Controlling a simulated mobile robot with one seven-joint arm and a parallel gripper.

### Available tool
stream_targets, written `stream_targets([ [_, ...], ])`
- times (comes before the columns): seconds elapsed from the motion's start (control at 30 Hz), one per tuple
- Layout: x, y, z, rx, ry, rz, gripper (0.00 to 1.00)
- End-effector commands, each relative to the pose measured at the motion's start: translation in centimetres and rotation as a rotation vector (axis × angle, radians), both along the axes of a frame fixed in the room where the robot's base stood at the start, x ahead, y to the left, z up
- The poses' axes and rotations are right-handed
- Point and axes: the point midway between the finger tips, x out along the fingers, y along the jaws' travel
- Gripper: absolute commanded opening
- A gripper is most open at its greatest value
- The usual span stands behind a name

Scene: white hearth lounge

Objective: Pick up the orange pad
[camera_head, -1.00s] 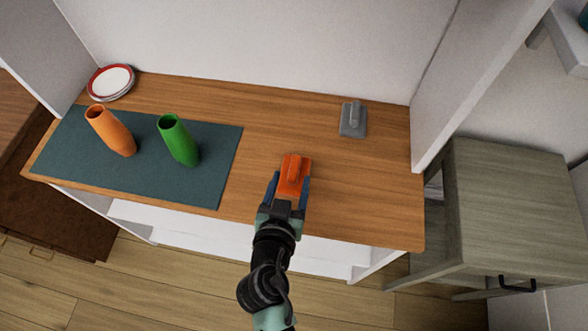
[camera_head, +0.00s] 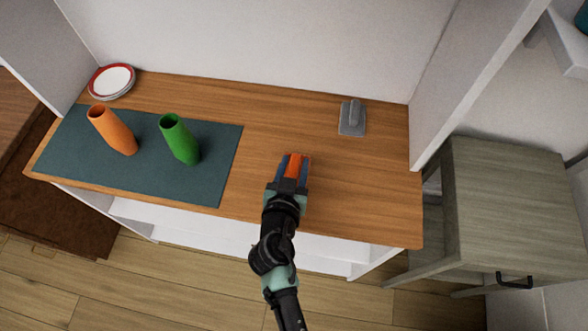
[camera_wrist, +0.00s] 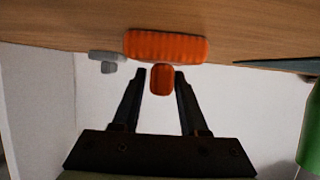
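The orange pad (camera_head: 292,167) lies on the wooden top near its front edge. It has a flat base and a raised handle, and is partly hidden by my gripper in the head view. In the wrist view the orange pad (camera_wrist: 165,45) is just beyond the fingers, with the end of its handle between the fingertips. My gripper (camera_head: 292,170) is open, one finger on each side of the handle. The wrist view shows gaps between the fingers (camera_wrist: 161,76) and the handle.
A similar grey pad (camera_head: 352,120) stands at the back right. An orange vase (camera_head: 113,131) and a green vase (camera_head: 180,140) stand on a dark teal mat (camera_head: 215,180) at left. Red-rimmed plates (camera_head: 112,82) sit at the back left. Wood right of my gripper is clear.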

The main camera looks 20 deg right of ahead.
Motion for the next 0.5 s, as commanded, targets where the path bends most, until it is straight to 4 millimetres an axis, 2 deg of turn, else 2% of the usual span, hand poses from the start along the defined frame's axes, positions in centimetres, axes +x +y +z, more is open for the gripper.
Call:
stream_targets([
  [0.03, -0.01, 0.02, 0.00, 0.000, 0.000, 0.000, 0.32],
  [0.2, -0.02, 0.03, 0.00, 0.000, 0.000, 0.000, 0.01],
  [0.5, 0.00, 0.03, 0.04, 0.000, -0.001, 0.001, 0.00],
])
